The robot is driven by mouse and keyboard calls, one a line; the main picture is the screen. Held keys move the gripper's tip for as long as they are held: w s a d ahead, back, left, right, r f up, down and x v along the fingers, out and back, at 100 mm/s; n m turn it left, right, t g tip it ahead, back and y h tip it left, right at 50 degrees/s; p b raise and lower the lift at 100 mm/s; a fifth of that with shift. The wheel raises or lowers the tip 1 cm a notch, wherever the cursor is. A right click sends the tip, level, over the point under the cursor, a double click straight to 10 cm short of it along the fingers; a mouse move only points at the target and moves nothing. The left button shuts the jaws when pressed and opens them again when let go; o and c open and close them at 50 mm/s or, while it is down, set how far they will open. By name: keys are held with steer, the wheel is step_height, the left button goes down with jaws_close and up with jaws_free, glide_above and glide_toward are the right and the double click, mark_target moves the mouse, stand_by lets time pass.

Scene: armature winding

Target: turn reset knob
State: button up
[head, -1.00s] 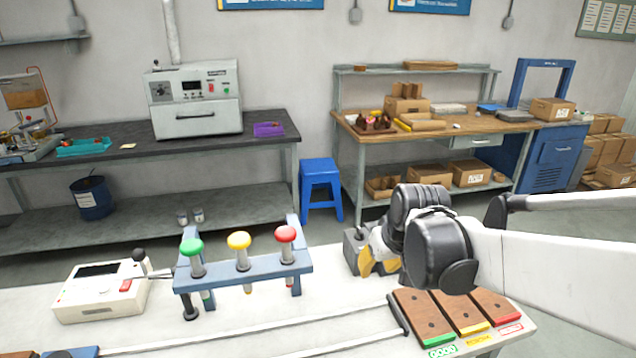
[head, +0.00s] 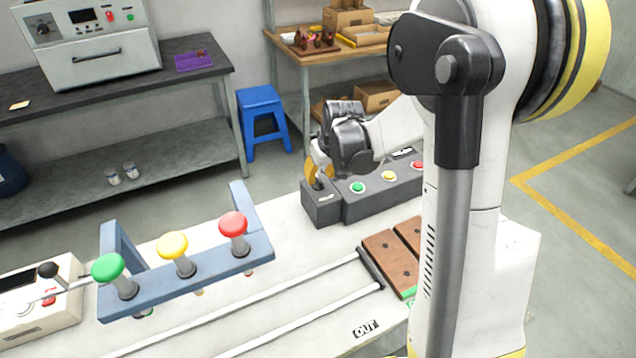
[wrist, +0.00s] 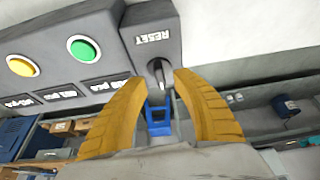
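The reset knob (wrist: 157,72) is a small dark pointer-shaped knob on a grey box marked RESET (wrist: 151,40), seen upside down in the wrist view. In the head view the grey reset box (head: 322,212) stands at the far edge of the white table, and my gripper hides most of its top. My gripper (head: 316,178) is over this box, its yellow fingers pointing down. In the wrist view my gripper (wrist: 160,82) is open, with one finger on each side of the knob. I see gaps at the knob's sides; contact cannot be told.
A button box (head: 388,192) with green, yellow and red buttons adjoins the reset box. A blue rack (head: 190,280) holding green, yellow and red plungers stands left, beside a white device (head: 60,300). Brown plates (head: 385,255) lie right, partly behind my arm.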

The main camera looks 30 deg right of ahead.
steer(key=shift+b+x, duration=0.3)
steer(key=shift+x, duration=0.95)
steer(key=shift+w, duration=0.1)
jaws_close()
